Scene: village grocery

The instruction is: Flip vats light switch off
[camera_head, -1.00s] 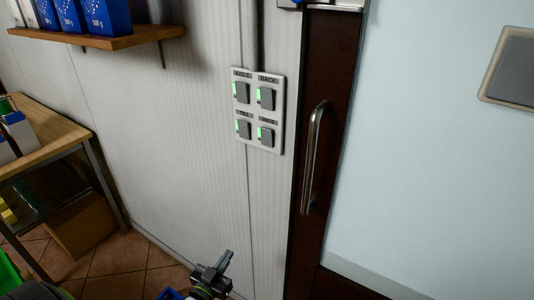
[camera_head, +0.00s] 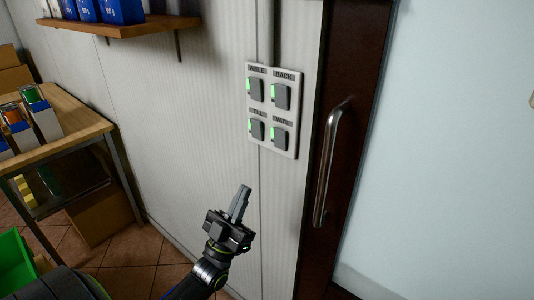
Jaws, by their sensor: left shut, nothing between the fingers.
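A white switch panel (camera_head: 271,142) is fixed to the ribbed wall beside the dark door frame. It has two rows of two grey rocker switches, each with a green strip at its left side. The labels above read AISLE and BACK on top, and a small one at lower left that is hard to read. The vats switch (camera_head: 280,136) is at lower right, its green strip showing. My left gripper (camera_head: 242,192) is shut and empty, fingers pointing up, below and left of the panel and apart from it. My right gripper is not in view.
A metal door handle (camera_head: 328,165) stands out just right of the panel. A wooden shelf (camera_head: 130,27) with blue packages juts from the wall at upper left. A wooden table (camera_head: 78,120) with goods stands at left. A green crate (camera_head: 14,262) is at lower left.

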